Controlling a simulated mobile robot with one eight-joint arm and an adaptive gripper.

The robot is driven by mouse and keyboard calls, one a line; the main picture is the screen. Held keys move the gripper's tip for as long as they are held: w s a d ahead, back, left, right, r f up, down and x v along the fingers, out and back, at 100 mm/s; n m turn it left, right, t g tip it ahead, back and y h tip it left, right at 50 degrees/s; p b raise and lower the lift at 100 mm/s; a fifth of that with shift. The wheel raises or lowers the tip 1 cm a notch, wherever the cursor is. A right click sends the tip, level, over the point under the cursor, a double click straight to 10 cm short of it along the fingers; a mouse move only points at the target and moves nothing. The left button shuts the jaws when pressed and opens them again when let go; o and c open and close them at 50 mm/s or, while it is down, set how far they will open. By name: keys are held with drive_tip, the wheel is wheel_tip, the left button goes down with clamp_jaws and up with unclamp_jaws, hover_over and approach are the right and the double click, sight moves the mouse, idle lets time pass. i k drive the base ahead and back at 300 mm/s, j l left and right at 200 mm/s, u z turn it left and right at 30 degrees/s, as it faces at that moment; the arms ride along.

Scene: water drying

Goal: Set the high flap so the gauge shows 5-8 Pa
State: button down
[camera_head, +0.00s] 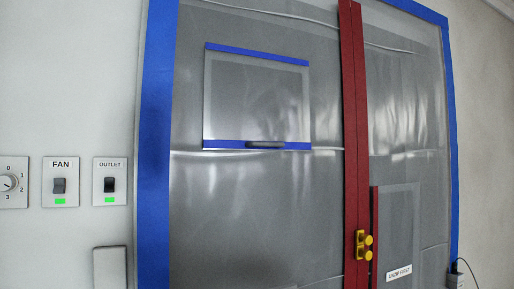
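The high flap (257,95) is a grey translucent rectangle in the upper left part of the plastic sheet. Blue strips run along its top and bottom edges, and a dark handle (265,144) sits on the bottom strip. The flap hangs down over the sheet; I cannot tell whether its lower edge stands slightly off. No gauge with a pressure reading can be made out. My gripper is not in view.
A blue-taped frame (155,150) borders the sheet. A red vertical strip (354,130) carries yellow pulls (364,246). A lower panel (398,225) bears a small label. On the left wall are a dial (9,183), a FAN switch (60,184) and an OUTLET switch (109,184), both with green lights.

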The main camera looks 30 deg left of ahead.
sight(213, 143)
drive_tip(key=u, duration=1.3)
